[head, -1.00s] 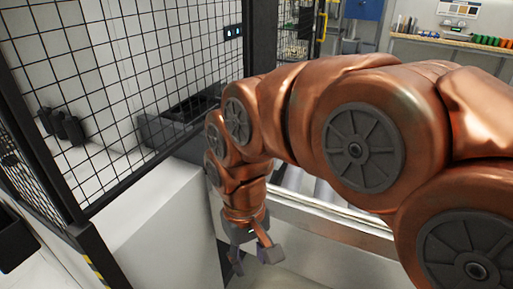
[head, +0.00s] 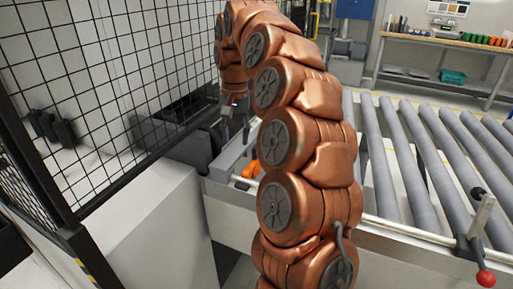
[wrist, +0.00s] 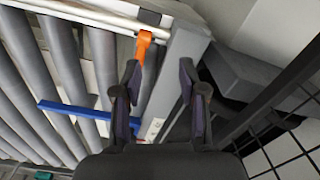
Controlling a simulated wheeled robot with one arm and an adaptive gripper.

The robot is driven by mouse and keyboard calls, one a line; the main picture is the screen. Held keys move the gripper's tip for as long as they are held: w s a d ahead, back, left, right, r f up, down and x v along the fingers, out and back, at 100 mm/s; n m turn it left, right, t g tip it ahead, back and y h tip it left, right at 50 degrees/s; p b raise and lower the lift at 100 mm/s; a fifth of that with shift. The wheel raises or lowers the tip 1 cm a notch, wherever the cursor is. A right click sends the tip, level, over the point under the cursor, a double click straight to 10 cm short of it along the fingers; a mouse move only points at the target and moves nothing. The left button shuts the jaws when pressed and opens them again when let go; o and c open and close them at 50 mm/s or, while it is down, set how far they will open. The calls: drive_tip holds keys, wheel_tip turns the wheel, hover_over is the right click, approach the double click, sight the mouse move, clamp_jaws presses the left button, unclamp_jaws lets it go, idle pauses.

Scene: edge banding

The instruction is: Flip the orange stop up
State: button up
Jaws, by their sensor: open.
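The orange stop (head: 251,169) sits at the left end of the roller conveyor, close to its front rail. It also shows in the wrist view (wrist: 143,44) as a short orange piece at the rail, just beyond my left finger. Its lower end is partly hidden behind that finger, and I cannot tell its exact tilt. My gripper (wrist: 160,75) is open and empty, with its two dark fingers spread apart. In the head view my gripper (head: 236,122) hangs above and behind the stop, apart from it, partly hidden by my arm.
The conveyor's grey rollers (head: 415,160) run to the right. A blue bar (wrist: 75,109) lies across them. A grey beam (wrist: 178,72) runs beside the stop. A black mesh fence (head: 110,90) stands left. A lever with a red knob (head: 485,278) is front right.

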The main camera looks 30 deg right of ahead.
sight(253, 165)
drive_tip(key=w+d+m, duration=0.1)
drive_tip(key=d, duration=0.1)
drive_tip(key=w+d+f+m, duration=0.1)
drive_tip(key=d, duration=0.2)
drive_tip(key=w+d+m, duration=0.1)
drive_tip(key=d, duration=0.1)
drive_tip(key=shift+d+f, duration=0.15)
drive_tip(key=shift+d, duration=0.15)
drive_tip(key=shift+d+f+m, duration=0.15)
drive_tip(key=shift+d+m, duration=0.35)
drive_tip(key=shift+d, duration=0.1)
drive_tip(key=shift+f+p, duration=0.8)
drive_tip(key=shift+f, duration=3.05)
drive_tip(key=shift+c, duration=0.3)
clamp_jaws()
